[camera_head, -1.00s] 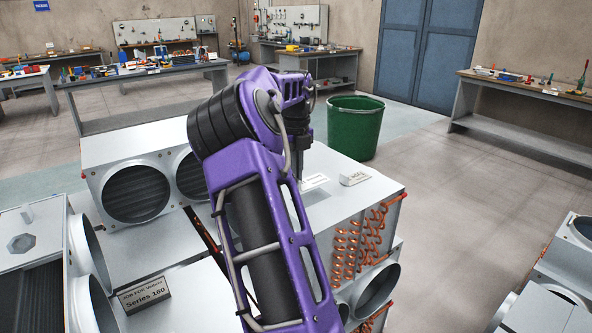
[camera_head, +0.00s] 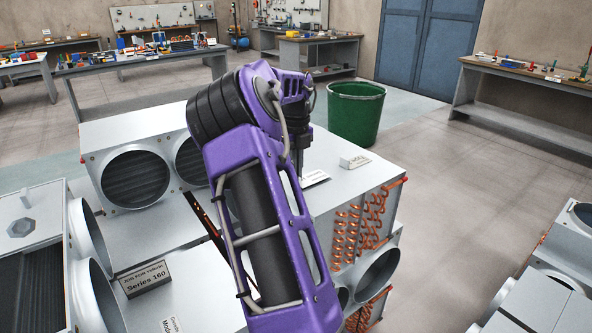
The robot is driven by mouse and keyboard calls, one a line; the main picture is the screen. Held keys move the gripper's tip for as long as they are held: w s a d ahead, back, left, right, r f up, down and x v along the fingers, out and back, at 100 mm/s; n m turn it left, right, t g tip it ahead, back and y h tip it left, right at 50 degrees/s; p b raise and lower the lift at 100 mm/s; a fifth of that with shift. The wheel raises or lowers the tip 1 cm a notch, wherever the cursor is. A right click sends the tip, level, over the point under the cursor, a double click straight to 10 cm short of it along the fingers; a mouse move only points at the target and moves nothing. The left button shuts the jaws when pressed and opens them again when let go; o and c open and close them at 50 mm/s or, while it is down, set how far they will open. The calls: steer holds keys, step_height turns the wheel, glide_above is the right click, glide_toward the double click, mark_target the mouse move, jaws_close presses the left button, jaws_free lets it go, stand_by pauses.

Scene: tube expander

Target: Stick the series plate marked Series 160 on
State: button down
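A dark sign (camera_head: 146,279) at the lower left reads "JOB FOR Volkov Series 160". A small white plate (camera_head: 314,179) shows right at the tip of my gripper (camera_head: 300,171), over the top of the grey unit with copper coils (camera_head: 345,195). Its print is too small to read. I cannot tell whether the plate lies on the unit or is held. My gripper points down; its fingers are small and partly hidden by my purple arm, so their opening does not show. Another white plate or card (camera_head: 355,162) sits on the same top, farther right, its marking unreadable.
A fan unit (camera_head: 110,148) stands left of my arm, and another (camera_head: 30,225) at the left edge. A partly cut-off white label (camera_head: 172,325) is at the bottom. A green bin (camera_head: 355,115) stands behind. Open floor lies to the right.

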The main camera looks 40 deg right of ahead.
steer(key=shift+f, duration=0.5)
stand_by(0.7)
steer(key=c, duration=0.9)
jaws_free()
step_height(320, 180, up, 17)
steer(key=p, duration=0.1)
steer(key=shift+r+p, duration=0.2)
steer(key=shift+p, duration=0.1)
